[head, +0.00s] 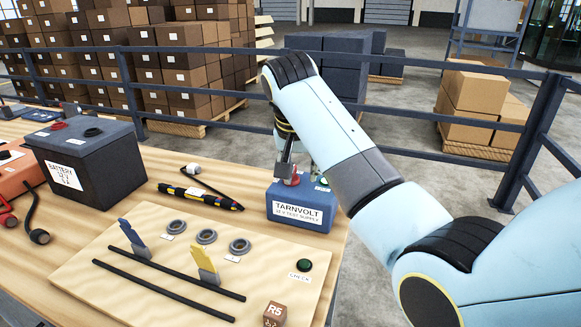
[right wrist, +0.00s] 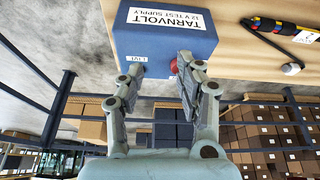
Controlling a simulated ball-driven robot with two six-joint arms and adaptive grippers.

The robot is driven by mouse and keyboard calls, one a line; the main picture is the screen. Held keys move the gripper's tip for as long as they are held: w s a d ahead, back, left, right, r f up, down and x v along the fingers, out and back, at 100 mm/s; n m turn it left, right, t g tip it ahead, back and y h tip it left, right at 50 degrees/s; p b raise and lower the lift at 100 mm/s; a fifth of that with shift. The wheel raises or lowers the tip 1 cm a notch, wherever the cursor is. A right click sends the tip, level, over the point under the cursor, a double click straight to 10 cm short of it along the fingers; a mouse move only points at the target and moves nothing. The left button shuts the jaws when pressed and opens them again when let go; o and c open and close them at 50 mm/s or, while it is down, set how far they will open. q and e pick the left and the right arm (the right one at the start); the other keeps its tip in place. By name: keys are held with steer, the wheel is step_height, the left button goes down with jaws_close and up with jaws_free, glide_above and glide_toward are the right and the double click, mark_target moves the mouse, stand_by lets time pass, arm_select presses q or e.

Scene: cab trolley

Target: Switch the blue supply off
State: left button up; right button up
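The blue supply (head: 302,214), labelled TARNVOLT 12 V test supply, stands at the right end of the wooden bench. It also shows upside down in the right wrist view (right wrist: 165,42), with a small white tag reading LIVE. A red part (head: 292,179) sits on its top; in the right wrist view the red part (right wrist: 173,66) is beside one fingertip. My right gripper (head: 287,166) is over the supply's top, fingers down. In the right wrist view my right gripper (right wrist: 159,65) is open, its fingertips apart. Contact cannot be told. My left gripper is out of view.
A board (head: 132,290) with blue and yellow levers, rings and a green CHECK button lies in front. A black battery (head: 88,160) stands left, and a striped pen-like tool (head: 200,196) lies behind the board. A dark rail (head: 400,113) runs behind the bench.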

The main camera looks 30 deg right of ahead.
steer(key=w+r+m, duration=0.2)
steer(key=w+r, duration=0.3)
steer(key=w, duration=0.1)
steer(key=x, duration=1)
steer(key=shift+s+a, duration=0.15)
steer(key=shift+c, duration=0.3)
jaws_close()
